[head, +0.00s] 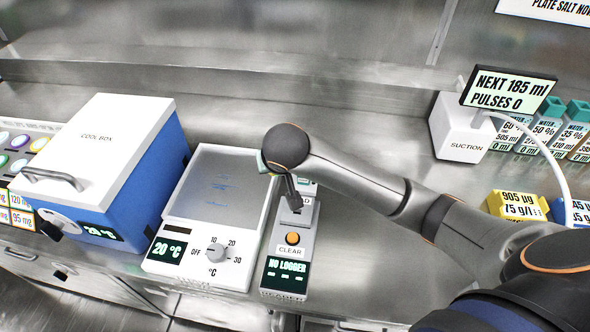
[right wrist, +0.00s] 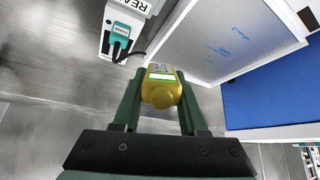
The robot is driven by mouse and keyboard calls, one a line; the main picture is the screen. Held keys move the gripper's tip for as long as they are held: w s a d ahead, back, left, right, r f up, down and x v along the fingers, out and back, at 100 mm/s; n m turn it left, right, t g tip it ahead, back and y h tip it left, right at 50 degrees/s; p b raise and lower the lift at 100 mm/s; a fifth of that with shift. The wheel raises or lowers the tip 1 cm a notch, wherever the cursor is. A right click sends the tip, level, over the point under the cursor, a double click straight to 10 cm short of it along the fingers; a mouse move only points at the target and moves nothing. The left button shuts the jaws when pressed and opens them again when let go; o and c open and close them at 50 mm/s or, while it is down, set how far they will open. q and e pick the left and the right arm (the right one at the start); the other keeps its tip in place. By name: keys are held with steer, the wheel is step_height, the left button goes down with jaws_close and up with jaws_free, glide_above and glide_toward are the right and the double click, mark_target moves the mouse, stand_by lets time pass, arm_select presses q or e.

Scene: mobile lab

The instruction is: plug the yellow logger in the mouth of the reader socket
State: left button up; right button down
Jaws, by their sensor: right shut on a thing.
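The yellow logger (right wrist: 160,93), with a pale screen, is between the fingers of my right gripper (right wrist: 161,78), which is shut on it. In the head view, my right wrist hides the logger and most of the gripper. The reader (head: 291,240) stands below and in front of that wrist, with an orange CLEAR button and a display reading NO LOGGER. In the right wrist view the reader (right wrist: 139,22) is at the upper left, apart from the logger. The socket mouth cannot be made out clearly. My left gripper is not in view.
A white plate unit (head: 219,190) showing 20 °C stands just left of the reader. A blue and white cool box (head: 105,150) is farther left. At the right are a suction unit (head: 460,130) and a yellow labelled box (head: 517,205). Bare steel bench lies behind my arm.

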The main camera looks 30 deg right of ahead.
steer(key=s+d+m+g+y, duration=0.1)
steer(key=g, duration=0.1)
steer(key=s+d+m+g+p, duration=0.1)
steer(key=s+m+g, duration=0.1)
steer(key=g, duration=0.1)
steer(key=s+d+m+g+y, duration=0.1)
steer(key=g, duration=0.2)
steer(key=shift+s+f+m+y+p, duration=0.25)
steer(key=shift+f+m+y+p, duration=0.05)
steer(key=shift+f+p, duration=0.1)
steer(key=shift+r, duration=0.15)
steer(key=shift+f+b, duration=0.45)
steer(key=shift+f, duration=2.45)
steer(key=shift+p, duration=0.45)
steer(key=shift+f+b, duration=0.3)
steer(key=shift+f, duration=0.95)
steer(key=shift+r, duration=0.2)
